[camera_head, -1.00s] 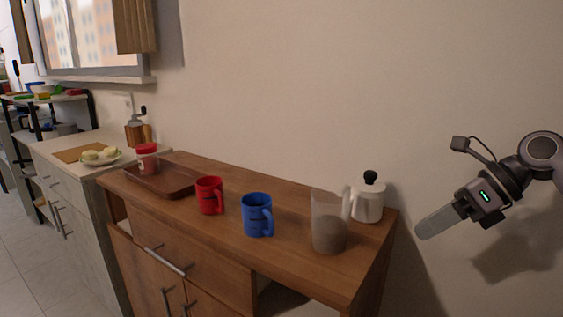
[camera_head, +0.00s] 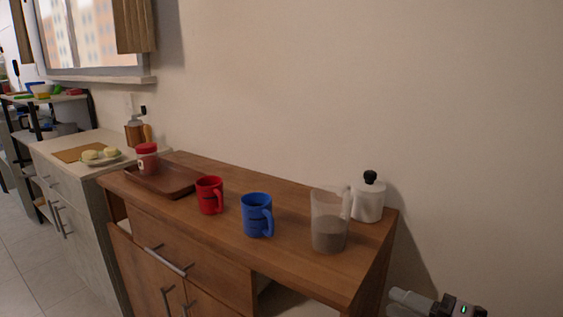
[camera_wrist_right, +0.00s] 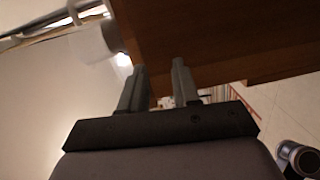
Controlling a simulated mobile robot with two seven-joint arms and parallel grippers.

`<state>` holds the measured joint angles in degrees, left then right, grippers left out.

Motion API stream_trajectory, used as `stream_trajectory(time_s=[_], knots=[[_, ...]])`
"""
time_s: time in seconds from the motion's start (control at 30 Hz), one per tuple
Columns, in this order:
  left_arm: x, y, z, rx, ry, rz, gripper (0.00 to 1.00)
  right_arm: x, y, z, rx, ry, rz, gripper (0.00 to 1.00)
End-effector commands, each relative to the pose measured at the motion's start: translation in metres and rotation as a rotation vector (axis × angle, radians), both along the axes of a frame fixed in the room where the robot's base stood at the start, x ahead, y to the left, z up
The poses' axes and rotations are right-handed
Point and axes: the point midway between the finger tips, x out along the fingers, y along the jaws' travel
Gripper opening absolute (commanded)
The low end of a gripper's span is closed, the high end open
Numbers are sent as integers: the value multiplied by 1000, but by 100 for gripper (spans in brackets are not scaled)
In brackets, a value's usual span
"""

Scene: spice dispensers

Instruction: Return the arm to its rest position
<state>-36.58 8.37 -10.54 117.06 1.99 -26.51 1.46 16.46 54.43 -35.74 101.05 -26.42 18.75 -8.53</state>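My right gripper (camera_head: 400,298) is low at the bottom right of the head view, just right of the wooden cabinet's end. Only its finger and part of its body show there; the rest is cut off by the frame edge. In the right wrist view its two fingers (camera_wrist_right: 159,82) stand apart with nothing between them. Brown wood shows beyond the fingertips. My left gripper is not in view.
The wooden cabinet (camera_head: 288,253) bears a brown tray (camera_head: 170,184) with a red-lided jar (camera_head: 147,160), a red mug (camera_head: 209,195), a blue mug (camera_head: 256,215), a clear container with dark contents (camera_head: 329,232) and a white pot (camera_head: 369,203). The wall side at right is free.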

Motion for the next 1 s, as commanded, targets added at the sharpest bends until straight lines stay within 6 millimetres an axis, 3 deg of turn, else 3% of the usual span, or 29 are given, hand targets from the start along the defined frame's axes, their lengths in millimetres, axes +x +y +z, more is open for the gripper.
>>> stream_trajectory(time_s=[0.37,0.6,0.8,0.83,1.0], knots=[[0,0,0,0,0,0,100,-60,-64,-103,215,484,-449,31],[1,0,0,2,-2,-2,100,-124,-103,-162,269,776,-720,31],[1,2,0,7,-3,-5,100,-179,-126,-195,273,971,-901,31],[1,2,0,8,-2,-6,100,-188,-129,-199,271,997,-927,31],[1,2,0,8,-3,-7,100,-190,-97,-207,442,1040,-943,31]])
